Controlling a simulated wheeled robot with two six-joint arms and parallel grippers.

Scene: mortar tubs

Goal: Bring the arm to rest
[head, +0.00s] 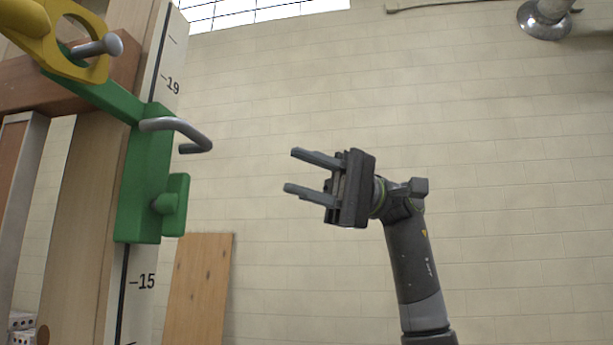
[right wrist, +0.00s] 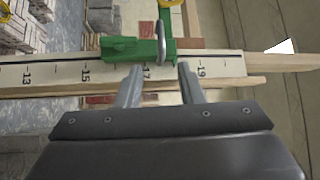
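My right gripper (head: 302,172) is raised in front of the pale block wall, its two fingers apart and nothing between them. It points left toward a green bracket (head: 141,190) and stands clear of it. In the right wrist view the open fingers of my right gripper (right wrist: 157,82) show with the green bracket (right wrist: 124,48) beyond them. My left gripper is in neither view.
The green bracket with a grey hook (head: 178,127) sits on a numbered wooden post (head: 144,262). A yellow ringed part (head: 38,40) is at the upper left. A wooden board (head: 200,285) leans by the wall (head: 500,200). Room around the right gripper is free.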

